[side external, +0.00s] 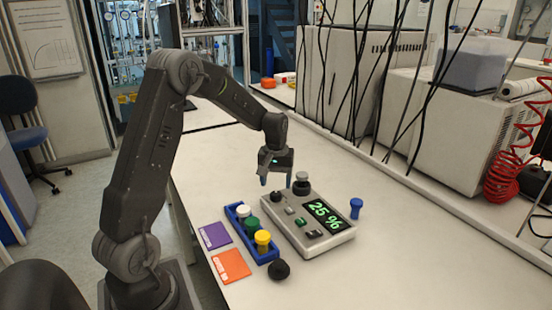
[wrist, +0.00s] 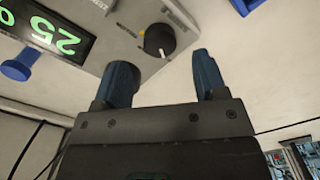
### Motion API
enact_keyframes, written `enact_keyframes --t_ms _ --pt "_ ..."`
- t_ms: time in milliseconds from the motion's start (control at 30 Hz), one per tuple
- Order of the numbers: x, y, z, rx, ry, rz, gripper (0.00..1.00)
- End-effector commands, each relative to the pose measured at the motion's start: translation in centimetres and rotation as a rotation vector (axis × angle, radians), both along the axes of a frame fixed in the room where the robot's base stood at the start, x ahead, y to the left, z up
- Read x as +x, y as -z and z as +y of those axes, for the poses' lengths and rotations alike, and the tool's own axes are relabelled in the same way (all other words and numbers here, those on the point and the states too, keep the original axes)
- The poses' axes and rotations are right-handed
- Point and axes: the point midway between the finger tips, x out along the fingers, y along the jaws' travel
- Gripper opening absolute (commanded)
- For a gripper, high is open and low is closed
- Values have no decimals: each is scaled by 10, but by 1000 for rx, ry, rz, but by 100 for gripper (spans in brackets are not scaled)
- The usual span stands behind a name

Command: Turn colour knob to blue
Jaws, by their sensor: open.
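The wrist view shows one dark round knob (wrist: 160,40) with a white mark near the box's edge. I cannot tell which knob is the colour knob. My gripper (side external: 277,181) points down above the far end of the box. Its blue fingers are apart and empty in the wrist view (wrist: 164,80), beside the marked knob.
A blue rack (side external: 268,257) with white, green and yellow-topped pieces stands left of the box. Purple (side external: 214,235) and orange (side external: 231,266) cards lie beside it. A black knob-like piece (side external: 278,270) lies in front; a blue peg (side external: 356,207) stands to the right. Cables hang behind.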

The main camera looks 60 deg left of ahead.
Motion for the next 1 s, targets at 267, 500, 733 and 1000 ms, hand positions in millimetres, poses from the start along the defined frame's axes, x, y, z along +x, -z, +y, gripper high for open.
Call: enact_keyframes --t_ms 267,500,733,1000 --pt "1 -64 1 3 0 -5 66" --pt "0 -93 0 1 -1 -2 66" --pt "0 -98 0 1 -1 -1 66" --pt "-2 -103 -7 6 19 -11 66"
